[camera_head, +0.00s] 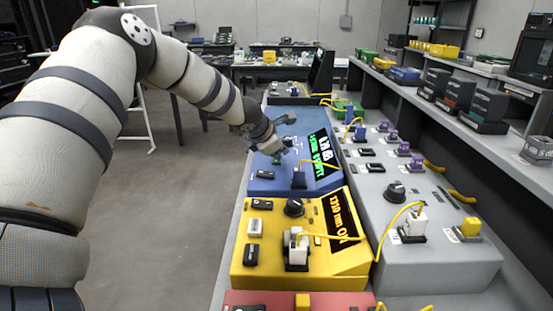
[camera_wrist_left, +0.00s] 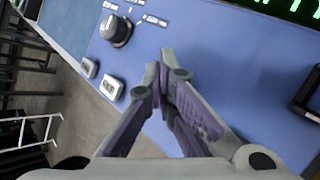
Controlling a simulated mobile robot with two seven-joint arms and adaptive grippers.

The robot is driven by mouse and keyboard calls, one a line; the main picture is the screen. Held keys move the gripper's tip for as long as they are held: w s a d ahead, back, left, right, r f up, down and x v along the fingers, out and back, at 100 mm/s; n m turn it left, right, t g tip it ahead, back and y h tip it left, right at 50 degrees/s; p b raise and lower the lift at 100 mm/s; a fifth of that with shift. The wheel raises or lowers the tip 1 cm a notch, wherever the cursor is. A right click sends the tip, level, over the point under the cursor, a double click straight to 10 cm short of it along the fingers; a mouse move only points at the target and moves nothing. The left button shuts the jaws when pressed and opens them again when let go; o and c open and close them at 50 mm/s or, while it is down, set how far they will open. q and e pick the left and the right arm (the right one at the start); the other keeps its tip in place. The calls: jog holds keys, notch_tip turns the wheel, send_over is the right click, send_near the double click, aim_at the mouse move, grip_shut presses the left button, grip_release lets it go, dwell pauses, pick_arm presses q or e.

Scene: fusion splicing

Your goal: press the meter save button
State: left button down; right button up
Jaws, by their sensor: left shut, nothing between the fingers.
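The meter appears to be the blue box (camera_head: 287,183) with a green-lit display (camera_head: 321,152) in the head view. My left gripper (camera_head: 284,149) is over its panel, with fingers shut and empty. In the left wrist view the shut fingertips (camera_wrist_left: 164,66) are in front of the blue panel (camera_wrist_left: 232,60); I cannot tell if they touch it. A dark knob (camera_wrist_left: 116,31) and two small light-topped buttons, one nearer (camera_wrist_left: 113,88) and one farther (camera_wrist_left: 89,67), lie left of the fingertips. Their labels are too small to read, so I cannot tell which is save.
A yellow box (camera_head: 270,273) with a knob and plugged yellow cable stands nearer on the bench. A black port (camera_head: 299,179) with a yellow cable is on the blue box. A grey panel (camera_head: 440,262) with connectors runs along the right. Open floor (camera_head: 170,230) lies left.

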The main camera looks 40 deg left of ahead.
aim_at(279, 161)
pick_arm(q)
jog(key=shift+r+p, duration=0.3)
jog(key=shift+r, duration=0.65)
pick_arm(e)
jog(key=shift+w+r, duration=0.4)
pick_arm(q)
notch_tip(279, 161, up, 5)
jog(key=shift+f+p, duration=0.1)
jog(key=shift+p, duration=0.25)
pick_arm(e)
jog(key=shift+w+r+t, duration=0.3)
jog(key=shift+w+r, duration=0.1)
jog(key=shift+w, duration=0.05)
